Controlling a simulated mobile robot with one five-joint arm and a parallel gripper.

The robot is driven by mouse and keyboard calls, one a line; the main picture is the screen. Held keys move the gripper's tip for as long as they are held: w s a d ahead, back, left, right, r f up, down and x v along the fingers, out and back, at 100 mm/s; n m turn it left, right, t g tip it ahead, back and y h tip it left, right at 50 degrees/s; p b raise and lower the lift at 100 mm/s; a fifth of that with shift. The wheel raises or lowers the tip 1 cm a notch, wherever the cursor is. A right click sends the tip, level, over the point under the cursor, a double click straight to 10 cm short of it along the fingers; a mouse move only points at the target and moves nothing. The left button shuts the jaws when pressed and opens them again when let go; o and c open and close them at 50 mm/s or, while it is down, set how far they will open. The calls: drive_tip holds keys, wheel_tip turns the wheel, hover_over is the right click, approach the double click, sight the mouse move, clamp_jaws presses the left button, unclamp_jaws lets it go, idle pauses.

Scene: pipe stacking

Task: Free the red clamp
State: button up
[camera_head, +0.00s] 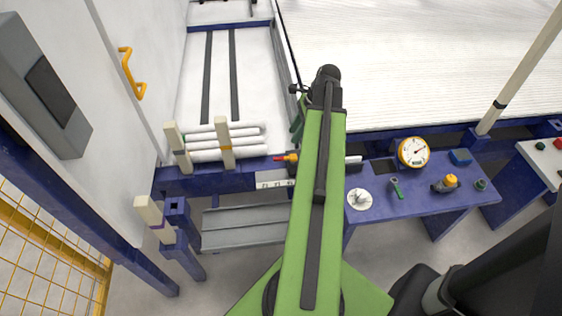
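A small red and orange piece (287,158), which may be the red clamp, lies at the blue bench edge, just left of my green arm. Its right end meets dark parts beside my arm, so I cannot tell what it touches or holds. Several white pipes (238,155) lie stacked to its left, between cream upright posts (226,145). My arm runs up the middle of the view and bends at a black joint. The lower links show only partly behind it. My gripper's fingers are hidden, so I cannot see whether they hold anything.
A blue bench (415,202) at the right carries a yellow gauge (413,152), a white disc (359,199), a green-handled tool (397,188) and a yellow-topped fitting (449,183). A grey trough (245,225) sits below the pipes. A cream post (520,70) leans at the right.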

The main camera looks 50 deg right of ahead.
sight(280, 158)
drive_tip(key=b+x, duration=0.9)
drive_tip(key=x, duration=0.3)
drive_tip(key=shift+f+b, duration=0.25)
drive_tip(key=shift+b, duration=0.15)
drive_tip(key=shift+c, duration=0.3)
clamp_jaws()
